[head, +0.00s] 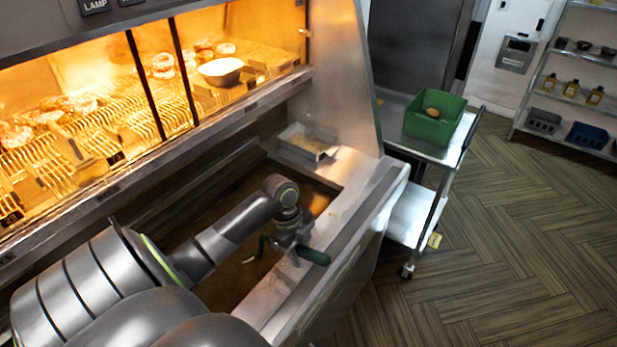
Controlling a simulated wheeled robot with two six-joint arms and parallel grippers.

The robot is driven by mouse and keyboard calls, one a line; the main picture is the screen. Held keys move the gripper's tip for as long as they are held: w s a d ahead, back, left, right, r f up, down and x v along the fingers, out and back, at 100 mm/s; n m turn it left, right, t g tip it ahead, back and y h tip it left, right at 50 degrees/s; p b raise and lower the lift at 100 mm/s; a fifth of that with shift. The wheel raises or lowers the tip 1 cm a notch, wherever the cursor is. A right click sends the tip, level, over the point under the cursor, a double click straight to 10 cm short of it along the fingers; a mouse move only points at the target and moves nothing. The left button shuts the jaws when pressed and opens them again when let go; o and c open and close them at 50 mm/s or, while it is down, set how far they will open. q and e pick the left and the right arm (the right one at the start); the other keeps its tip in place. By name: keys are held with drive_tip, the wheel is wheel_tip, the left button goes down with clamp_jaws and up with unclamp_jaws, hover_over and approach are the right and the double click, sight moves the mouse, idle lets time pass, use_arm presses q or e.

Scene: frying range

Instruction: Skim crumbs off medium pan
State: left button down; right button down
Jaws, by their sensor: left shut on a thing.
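My left arm reaches over the medium pan, a sunken well of dark brown oil (234,280) in the steel fryer. My left gripper (292,242) is above the right part of the pan, close to its front rim. It is shut on a tool with a dark green handle (315,257), which sticks out to the right over the rim. I take the tool for the skimmer; its head does not show clearly behind the gripper and arm. Crumbs in the oil are too small to make out. My right gripper is not in view.
A shallow metal tray (307,144) sits at the pan's back right corner. A steel cart (455,147) with a green bin (433,125) stands right; floor beyond is clear.

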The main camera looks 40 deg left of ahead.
use_arm(q)
drive_tip(key=s, duration=0.4)
drive_tip(key=s+d, duration=0.1)
drive_tip(key=s, duration=0.7)
drive_tip(key=shift+s+d, duration=0.1)
drive_tip(key=shift+d, duration=0.05)
wheel_tip(320, 180, up, 14)
drive_tip(key=shift+s, duration=0.25)
idle(0.4)
